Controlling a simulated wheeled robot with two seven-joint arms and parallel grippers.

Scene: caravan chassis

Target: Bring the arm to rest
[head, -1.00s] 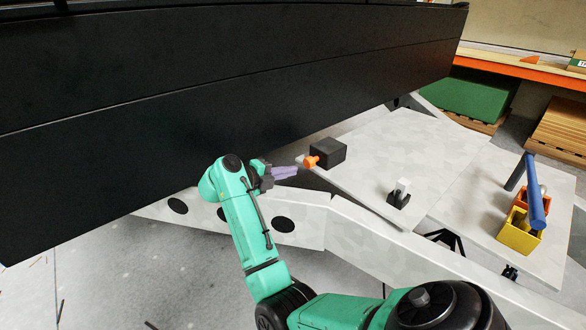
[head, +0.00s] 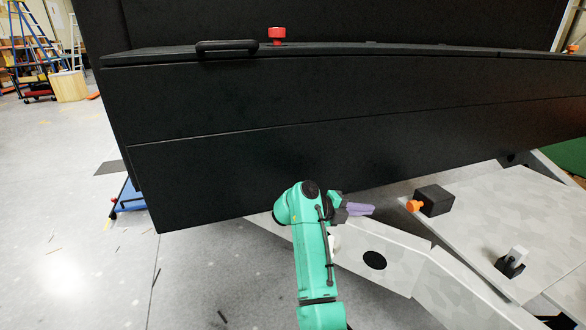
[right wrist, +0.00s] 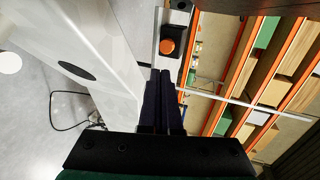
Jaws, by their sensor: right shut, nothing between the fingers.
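My right arm is green and reaches up from the bottom of the head view. Its gripper (head: 359,209) has purple fingers that point right, in front of the lower edge of the black caravan body (head: 300,140). In the right wrist view the gripper's dark fingers (right wrist: 163,88) lie together, shut and empty. The black box with an orange knob (head: 436,201) stands on the pale chassis plate to the right of the fingers, with a gap between. My left gripper is out of the head view.
The white chassis beam (head: 400,262) with dark holes runs below and right of the gripper. A small black and white fitting (head: 512,261) stands on the plate. A black handle (head: 227,48) and a red knob (head: 277,35) sit atop the black body. Open floor lies left.

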